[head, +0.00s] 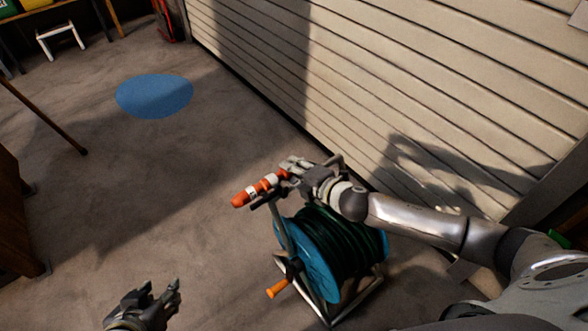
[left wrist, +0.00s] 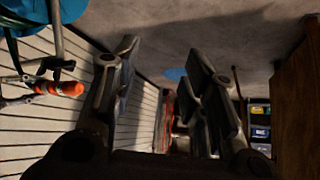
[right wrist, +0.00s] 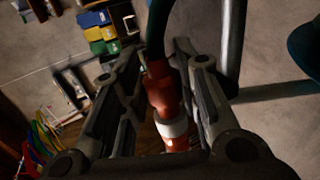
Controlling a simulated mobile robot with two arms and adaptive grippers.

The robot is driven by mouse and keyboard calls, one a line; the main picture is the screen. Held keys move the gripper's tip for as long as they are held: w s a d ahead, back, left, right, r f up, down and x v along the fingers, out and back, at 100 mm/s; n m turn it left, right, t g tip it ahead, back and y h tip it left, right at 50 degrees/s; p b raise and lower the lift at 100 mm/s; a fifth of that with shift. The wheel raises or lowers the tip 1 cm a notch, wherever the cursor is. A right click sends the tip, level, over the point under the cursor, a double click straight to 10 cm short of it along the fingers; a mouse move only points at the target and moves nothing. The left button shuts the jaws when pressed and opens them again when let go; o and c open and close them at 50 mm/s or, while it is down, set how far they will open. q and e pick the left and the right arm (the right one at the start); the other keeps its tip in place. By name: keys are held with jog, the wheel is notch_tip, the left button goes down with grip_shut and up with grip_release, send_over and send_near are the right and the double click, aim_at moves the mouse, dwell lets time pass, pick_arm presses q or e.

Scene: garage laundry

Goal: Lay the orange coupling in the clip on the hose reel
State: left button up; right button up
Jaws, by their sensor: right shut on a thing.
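The orange coupling (head: 248,192) with a white band is in my right gripper (head: 283,174), above the hose reel. In the right wrist view the coupling (right wrist: 163,95) lies between the fingers with the dark hose running from its end. The hose reel (head: 305,262) has a blue side disc, dark green hose and a grey frame. A dark piece on its post, apparently the clip (left wrist: 62,65), is close beside the coupling (left wrist: 70,88) in the left wrist view; I cannot tell whether they touch. My left gripper (head: 160,294) is open and empty, low and left.
The slatted wall (head: 390,80) stands close behind the reel. An orange crank handle (head: 277,289) sticks out from the reel. A blue round patch (head: 154,96) lies on the floor. A brown cabinet (head: 15,200) is at the left. The floor between is clear.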

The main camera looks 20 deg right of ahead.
pick_arm(q)
jog(key=w+d+r+t+h+b, duration=0.1)
jog(key=w+d+r+t, duration=0.1)
jog(key=w+r+t, duration=0.3)
jog(key=shift+w+d+r+h+b, duration=0.3)
jog(key=shift+w+d+r+b, duration=0.1)
jog(key=shift+w+r, duration=0.45)
pick_arm(e)
jog(key=shift+f, duration=1.55)
pick_arm(q)
jog(key=shift+f, duration=0.1)
pick_arm(e)
jog(key=o, duration=1.1)
jog(key=shift+s, duration=0.1)
jog(key=v, duration=1.2)
jog(key=shift+d, duration=0.1)
